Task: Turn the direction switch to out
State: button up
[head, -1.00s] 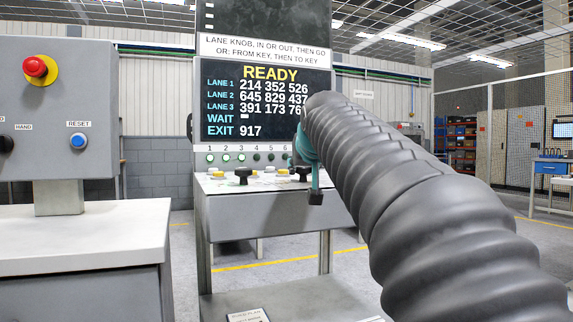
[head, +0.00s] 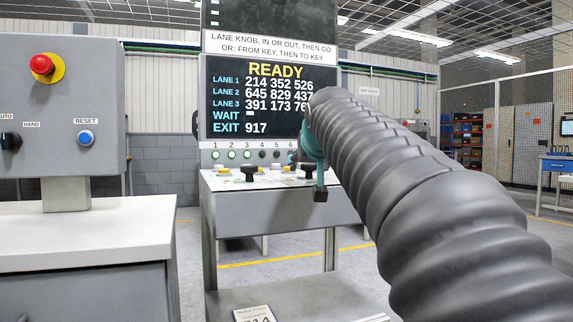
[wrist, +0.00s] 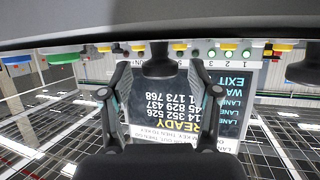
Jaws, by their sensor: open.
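The control console (head: 281,205) stands ahead with a black knob (head: 250,172) left of centre and another black knob (head: 308,166) further right, partly behind my gripper. My gripper (head: 320,192) hangs at the console's right part. In the wrist view, which is upside down, my gripper (wrist: 160,93) is open, its two fingers apart on either side of a dark knob (wrist: 159,64). This appears to be the right-hand knob, likely the direction switch; its label and pointing are not readable. I cannot tell whether the fingers touch it.
The console screen (head: 225,130) reads READY, with lane numbers and EXIT 917. Several yellow and green buttons sit near the knobs. A grey box with a red emergency button (head: 42,64) and a blue reset button (head: 86,138) stands left, above a white-topped cabinet (head: 90,225).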

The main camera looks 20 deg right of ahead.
jog(key=v, duration=1.1)
jog(key=shift+s, duration=0.4)
jog(key=shift+a, duration=0.2)
jog(key=s+a+f+n+g+y+p, duration=0.1)
jog(key=s+f, duration=0.5)
jog(key=f, duration=0.6)
jog(key=s+a+f+n+g+y+p, duration=0.1)
jog(key=s+a+f+g+p, duration=0.2)
jog(key=f, duration=1)
jog(key=s+a+f+n+g+y+p, duration=0.1)
jog(key=s+a+f+g+p, duration=0.1)
jog(key=s+a+f, duration=0.4)
jog(key=s+f+g, duration=0.1)
jog(key=s+f, duration=0.2)
jog(key=f, duration=0.4)
jog(key=shift+f+y, duration=0.2)
jog(key=shift+y, duration=0.1)
